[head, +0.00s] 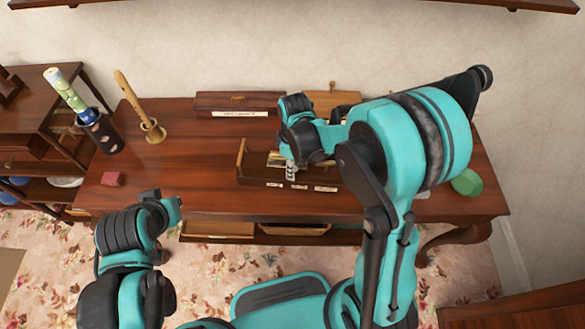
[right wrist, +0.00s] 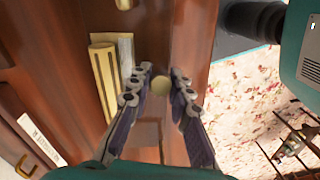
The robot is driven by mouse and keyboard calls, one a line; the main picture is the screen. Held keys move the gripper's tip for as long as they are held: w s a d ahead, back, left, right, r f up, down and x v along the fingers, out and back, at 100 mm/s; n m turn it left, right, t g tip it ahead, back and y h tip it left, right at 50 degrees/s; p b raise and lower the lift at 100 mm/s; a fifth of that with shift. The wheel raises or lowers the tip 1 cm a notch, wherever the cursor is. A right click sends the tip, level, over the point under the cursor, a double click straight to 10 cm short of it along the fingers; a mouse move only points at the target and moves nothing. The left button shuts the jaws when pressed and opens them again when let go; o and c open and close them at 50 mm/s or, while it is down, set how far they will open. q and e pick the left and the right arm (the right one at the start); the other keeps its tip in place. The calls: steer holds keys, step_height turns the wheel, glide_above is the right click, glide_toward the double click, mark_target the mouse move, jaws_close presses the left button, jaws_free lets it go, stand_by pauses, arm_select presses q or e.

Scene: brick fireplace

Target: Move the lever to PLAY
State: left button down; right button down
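A dark wooden box (head: 246,174) with three small pale labels along its front stands at the middle of the desk's front part. The label words are too small to read, so I cannot tell which is PLAY. In the right wrist view a pale round knob (right wrist: 160,87), apparently the lever's end, shows between my right fingers. My right gripper (head: 291,172) points down at the box's front part; the wrist view shows its fingers (right wrist: 162,72) parted around the knob, with no clear grip on it. My left gripper (head: 174,204) is off the desk's front left, its fingers unclear.
A brass cylinder (right wrist: 104,82) lies inside the box, beside the fingers.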

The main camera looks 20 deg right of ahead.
steer(key=shift+s+d+f+y, duration=0.1)
steer(key=shift+d+y, duration=0.15)
steer(key=shift+y, duration=0.35)
steer(key=c, duration=1.4)
jaws_free()
steer(key=shift+o, duration=0.2)
step_height(320, 180, up, 12)
steer(key=d, duration=0.1)
steer(key=shift+d, duration=0.25)
